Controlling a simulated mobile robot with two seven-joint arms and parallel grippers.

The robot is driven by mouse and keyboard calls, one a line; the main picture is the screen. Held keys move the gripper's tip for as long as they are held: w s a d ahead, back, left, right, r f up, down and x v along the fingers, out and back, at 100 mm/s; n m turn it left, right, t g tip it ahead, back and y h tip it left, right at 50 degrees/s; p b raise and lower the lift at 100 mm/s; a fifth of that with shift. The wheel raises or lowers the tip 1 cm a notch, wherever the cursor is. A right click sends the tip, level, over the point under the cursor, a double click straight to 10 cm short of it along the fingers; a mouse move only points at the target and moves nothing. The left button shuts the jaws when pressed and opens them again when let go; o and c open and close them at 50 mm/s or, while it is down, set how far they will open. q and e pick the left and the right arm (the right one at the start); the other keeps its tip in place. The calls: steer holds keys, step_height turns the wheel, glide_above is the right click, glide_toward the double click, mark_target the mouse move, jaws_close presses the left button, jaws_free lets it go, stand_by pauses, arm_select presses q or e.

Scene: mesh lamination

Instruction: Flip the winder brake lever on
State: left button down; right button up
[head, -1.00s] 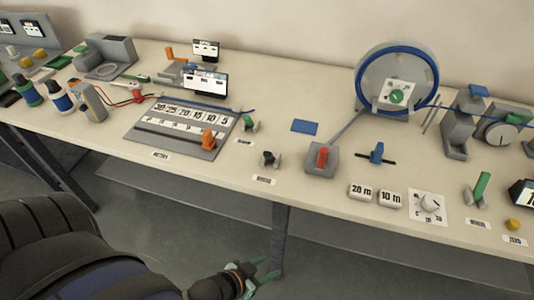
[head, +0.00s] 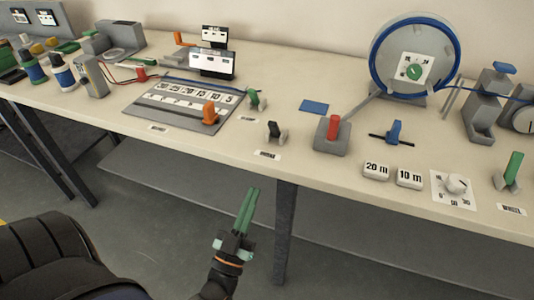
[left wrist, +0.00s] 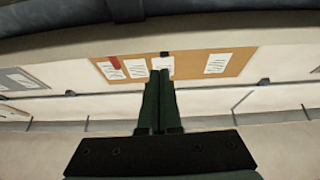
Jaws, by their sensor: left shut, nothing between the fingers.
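Several small levers stand on the bench. A green lever (head: 513,169) is upright in a grey bracket at the right, behind a label (head: 511,209) that looks like "WINDER", too small to read surely. A black lever (head: 274,132) stands near the front edge and a smaller green lever (head: 254,99) is behind it; their labels are unreadable. My left gripper (head: 254,192) is shut and empty in front of the bench, apart from every lever, its green fingers pointing up. In the left wrist view its closed fingers (left wrist: 159,75) face the wall. My right gripper is not in view.
A red lever on a grey block (head: 332,146), a blue lever (head: 394,132) and a dial (head: 456,184) crowd the front right. A blue-rimmed wheel (head: 413,60) stands behind. The bench (head: 300,176) has a bare front strip; a lower shelf (head: 190,178) runs beneath.

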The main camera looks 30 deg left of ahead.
mark_target(272, 129)
arm_select(q)
steer(key=shift+s+a+r+n+y, duration=0.2)
steer(key=shift+n+y, duration=0.1)
steer(key=shift+y, duration=0.1)
steer(key=shift+w, duration=0.1)
steer(key=p+x, duration=0.1)
steer(key=x, duration=1.1)
steer(key=shift+w+r, duration=0.25)
steer(key=shift+r, duration=0.1)
steer(key=shift+w+a+r, duration=0.15)
steer(key=shift+w+r, duration=0.05)
steer(key=shift+w, duration=0.25)
